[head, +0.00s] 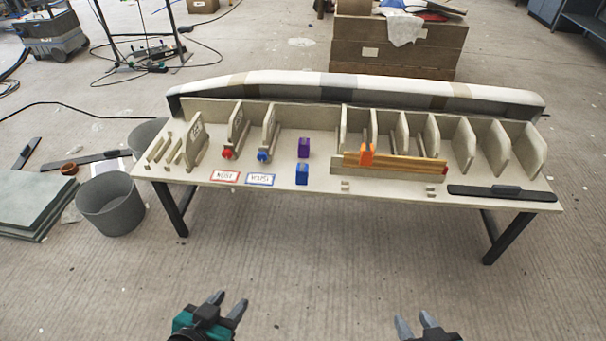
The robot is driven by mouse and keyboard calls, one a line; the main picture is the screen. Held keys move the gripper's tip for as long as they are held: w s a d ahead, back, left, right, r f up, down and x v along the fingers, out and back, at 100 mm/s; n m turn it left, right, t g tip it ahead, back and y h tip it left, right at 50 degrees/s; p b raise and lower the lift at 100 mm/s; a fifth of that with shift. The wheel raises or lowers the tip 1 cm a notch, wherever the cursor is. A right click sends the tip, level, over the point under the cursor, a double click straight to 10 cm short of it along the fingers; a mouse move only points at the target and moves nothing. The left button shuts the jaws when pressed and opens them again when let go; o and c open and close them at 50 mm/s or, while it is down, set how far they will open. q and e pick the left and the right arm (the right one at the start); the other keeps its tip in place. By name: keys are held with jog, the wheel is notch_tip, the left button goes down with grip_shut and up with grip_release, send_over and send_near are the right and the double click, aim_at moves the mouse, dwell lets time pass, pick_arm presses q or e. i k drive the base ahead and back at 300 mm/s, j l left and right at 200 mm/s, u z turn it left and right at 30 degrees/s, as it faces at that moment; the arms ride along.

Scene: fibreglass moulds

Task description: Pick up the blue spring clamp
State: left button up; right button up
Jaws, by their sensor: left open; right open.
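A small blue piece (264,156), which looks like the blue spring clamp, sits at the front foot of an upright rib on the table (330,205). It is too small to tell whether it grips the rib. A similar red piece (228,154) is at the rib to its left. A blue block (302,174) stands to its right, with a purple block (304,147) behind that. My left gripper (230,300) is open and empty, in front of the table and well below it in the picture. My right gripper (414,318) is open and empty, further right.
A red-edged card (224,176) and a blue-edged card (260,179) lie at the table's front edge. An orange clamp (367,154) sits on a wooden bar (400,163). A black bar (500,193) lies at right. A grey bucket (110,205) stands on the floor. The floor before the table is clear.

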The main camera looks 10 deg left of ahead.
aim_at(302, 172)
jog(key=u, duration=0.4)
jog(key=i+l+u, duration=0.1)
jog(key=u, duration=0.3)
jog(key=l+u, duration=0.15)
jog(key=u, duration=0.2)
jog(key=i+l+u, duration=0.1)
jog(key=u, duration=0.3)
jog(key=l+u, duration=0.3)
jog(key=l, duration=0.15)
jog(key=l+u, duration=0.3)
jog(key=l, duration=0.15)
jog(key=l+u, duration=0.1)
jog(key=l, duration=0.7)
jog(key=k+l+u, duration=0.1)
jog(key=l, duration=0.65)
